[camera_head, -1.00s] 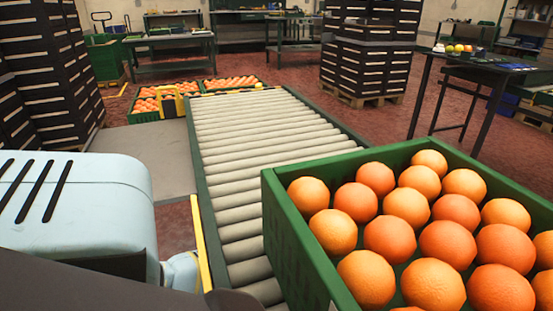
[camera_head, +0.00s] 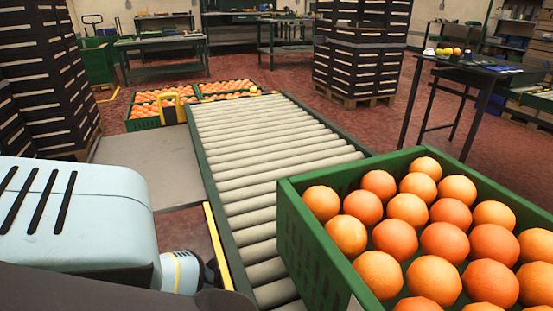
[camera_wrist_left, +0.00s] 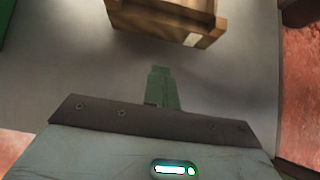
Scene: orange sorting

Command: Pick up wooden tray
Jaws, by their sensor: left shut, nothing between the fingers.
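A brown wooden tray (camera_wrist_left: 165,18) shows at the top of the left wrist view, partly cut off by the frame edge. It lies over a grey surface, and its near side and a corner are visible. My left gripper (camera_wrist_left: 163,72) has its two green fingers together with nothing between them. The fingertips point toward the tray's near side, with a gap of grey surface showing between them in the picture. I cannot make out the tray or the left gripper's fingers in the head view. My right gripper is not in view.
A green crate full of oranges (camera_head: 300,232) stands at the right of the roller conveyor (camera_head: 260,150). More orange-filled crates (camera_head: 150,122) lie beyond its far end. Black crate stacks (camera_head: 45,100) rise at the left. A grey platform (camera_head: 150,165) lies left of the conveyor.

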